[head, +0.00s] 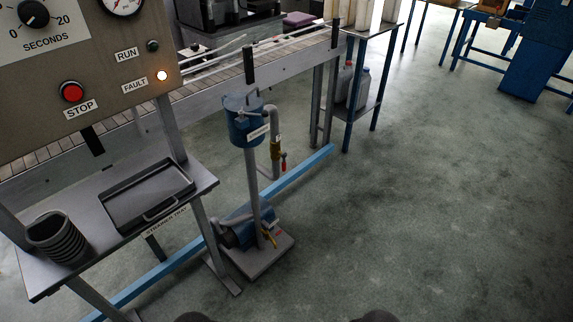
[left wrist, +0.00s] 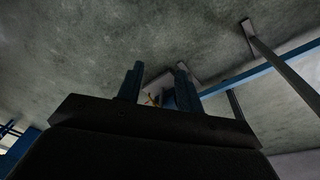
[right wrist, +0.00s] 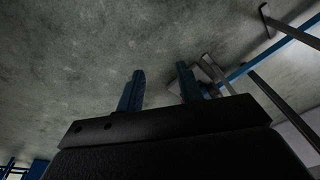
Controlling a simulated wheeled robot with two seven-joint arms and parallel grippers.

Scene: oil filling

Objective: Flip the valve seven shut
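A blue pump unit (head: 244,120) with a post and side pipe stands left of centre in the head view. A brass valve (head: 275,150) with a red handle (head: 284,162) sits on its pipe; the handle hangs down. A yellow handle (head: 268,237) shows low down, by the pump's base plate (head: 262,260). No number seven is readable on either. My left gripper (left wrist: 157,70) is open and empty; part of the pump unit shows beyond its fingers. My right gripper (right wrist: 160,70) is open and empty over the floor. Neither gripper is seen in the head view.
A control panel (head: 90,100) with a red stop button and lit fault lamp is at upper left. Below it, a table (head: 95,215) holds a strainer tray (head: 147,194) and a ribbed cup (head: 57,236). A conveyor (head: 220,85) runs behind. The floor at right is clear.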

